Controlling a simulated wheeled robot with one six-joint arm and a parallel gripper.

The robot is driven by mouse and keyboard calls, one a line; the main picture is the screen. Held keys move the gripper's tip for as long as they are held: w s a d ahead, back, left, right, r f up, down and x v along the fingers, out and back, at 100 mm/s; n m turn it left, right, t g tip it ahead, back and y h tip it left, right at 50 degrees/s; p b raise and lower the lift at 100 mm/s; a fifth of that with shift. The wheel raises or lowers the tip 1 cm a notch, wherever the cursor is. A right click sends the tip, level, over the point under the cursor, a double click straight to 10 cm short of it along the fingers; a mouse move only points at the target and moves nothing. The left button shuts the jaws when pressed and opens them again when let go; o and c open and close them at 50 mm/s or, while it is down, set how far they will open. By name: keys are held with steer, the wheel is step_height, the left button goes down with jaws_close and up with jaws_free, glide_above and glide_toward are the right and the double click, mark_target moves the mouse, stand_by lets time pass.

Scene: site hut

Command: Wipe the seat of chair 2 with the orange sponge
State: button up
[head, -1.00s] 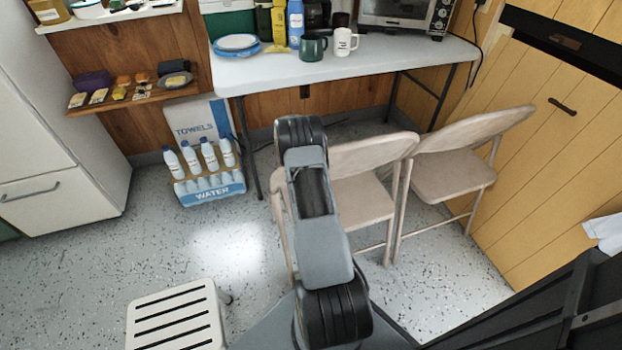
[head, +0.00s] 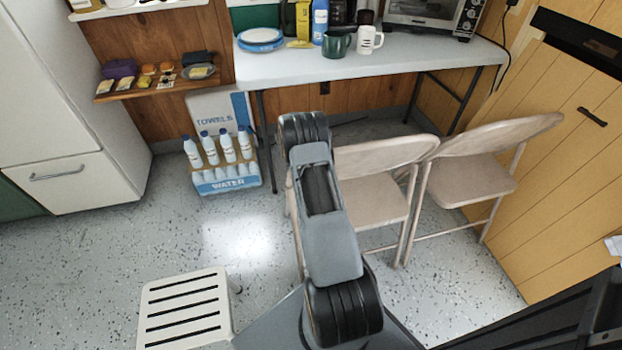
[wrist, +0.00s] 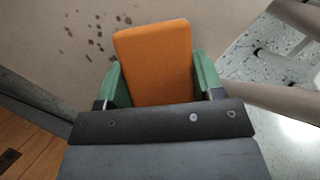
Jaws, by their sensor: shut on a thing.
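My gripper (wrist: 157,76) has green fingers and is shut on the orange sponge (wrist: 155,55) in the wrist view. The sponge is over a beige chair seat (wrist: 50,45) with several brown spots (wrist: 92,38) to the left of it. I cannot tell whether the sponge touches the seat. In the head view two beige folding chairs stand side by side, the left chair (head: 385,207) partly behind my arm and the right chair (head: 472,183) beside it. No number shows on either. My gripper and the sponge are hidden in the head view.
A white table (head: 385,68) with mugs and a toaster oven stands behind the chairs. A water bottle crate (head: 226,180) is on the floor to the left. A slatted white stool (head: 185,308) is at the front left. Speckled floor lies open between them.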

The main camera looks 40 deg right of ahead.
steer(key=shift+w+a, duration=0.35)
steer(key=shift+a, duration=0.35)
steer(key=shift+w+a, duration=0.3)
steer(key=shift+a, duration=0.35)
steer(key=shift+w+d+f+b, duration=0.15)
steer(key=shift+w+d+b, duration=0.15)
steer(key=shift+w+b, duration=0.3)
steer(key=shift+d, duration=0.2)
steer(key=shift+s+d+p, duration=0.15)
steer(key=shift+s+d, duration=0.15)
steer(key=shift+d, duration=0.4)
steer(key=shift+s+d+p, duration=0.15)
steer(key=shift+s+d, duration=0.15)
steer(key=shift+d, duration=0.35)
steer(key=shift+s+d, duration=0.35)
steer(key=shift+d, duration=0.3)
steer(key=shift+s+d, duration=0.3)
steer(key=shift+d, duration=0.35)
steer(key=shift+s+d, duration=0.35)
steer(key=shift+d, duration=0.3)
steer(key=shift+s+d+r, duration=0.1)
steer(key=shift+s+d, duration=0.35)
steer(key=shift+d, duration=0.45)
steer(key=shift+s+d+r, duration=0.1)
steer(key=shift+s+d, duration=0.3)
steer(key=shift+d, duration=0.5)
steer(key=shift+s+d, duration=0.45)
steer(key=shift+d, duration=0.45)
